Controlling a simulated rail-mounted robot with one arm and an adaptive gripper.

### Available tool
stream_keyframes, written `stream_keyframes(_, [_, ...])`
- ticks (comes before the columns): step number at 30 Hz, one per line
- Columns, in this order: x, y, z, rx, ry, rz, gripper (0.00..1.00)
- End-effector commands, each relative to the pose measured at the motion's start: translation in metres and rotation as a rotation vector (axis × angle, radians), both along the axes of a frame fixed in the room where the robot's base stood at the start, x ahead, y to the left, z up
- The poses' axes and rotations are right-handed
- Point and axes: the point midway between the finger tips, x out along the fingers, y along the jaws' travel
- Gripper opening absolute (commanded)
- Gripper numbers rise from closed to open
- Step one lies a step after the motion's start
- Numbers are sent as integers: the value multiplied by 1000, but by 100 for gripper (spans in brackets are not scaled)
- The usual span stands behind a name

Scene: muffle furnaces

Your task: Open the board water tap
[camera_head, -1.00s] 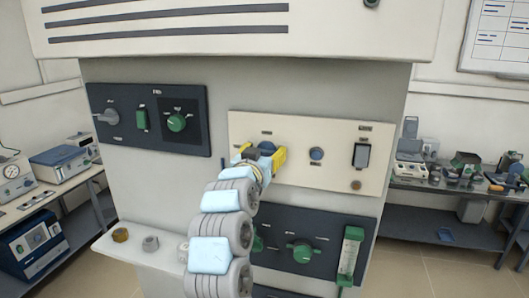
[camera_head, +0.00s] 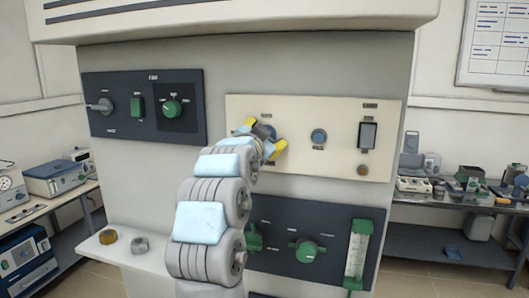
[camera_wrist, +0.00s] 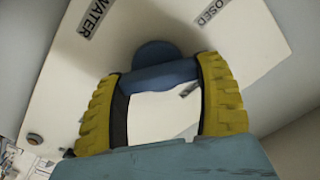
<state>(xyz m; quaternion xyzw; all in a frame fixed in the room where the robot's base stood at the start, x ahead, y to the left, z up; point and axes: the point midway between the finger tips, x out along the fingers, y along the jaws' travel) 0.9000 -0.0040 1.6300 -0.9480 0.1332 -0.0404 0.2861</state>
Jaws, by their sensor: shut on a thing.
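The water tap is a blue knob (camera_head: 265,131) at the upper left of the cream panel (camera_head: 340,160). In the wrist view the blue knob (camera_wrist: 160,74) lies between the two yellow fingers, beside a label reading WATER and a partly cut-off label ending in OSED. My gripper (camera_head: 261,138) is shut on this knob, with its fingers tilted: the left finger higher, the right one lower. In the wrist view my gripper (camera_wrist: 157,82) covers part of the panel. My arm hides the area below the knob in the head view.
A second blue knob (camera_head: 319,136), a dark switch (camera_head: 368,135) and a brown button (camera_head: 362,170) are on the same panel. A dark panel with a green knob (camera_head: 306,250) and a flow tube (camera_head: 356,255) is below. A white shelf (camera_head: 95,250) holds two nuts at lower left.

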Motion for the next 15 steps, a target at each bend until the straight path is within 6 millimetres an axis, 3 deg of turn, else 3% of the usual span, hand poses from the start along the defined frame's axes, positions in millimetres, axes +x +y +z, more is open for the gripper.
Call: stream_keyframes(15, [-1, -2, -4, 469, -138, 2, 35])
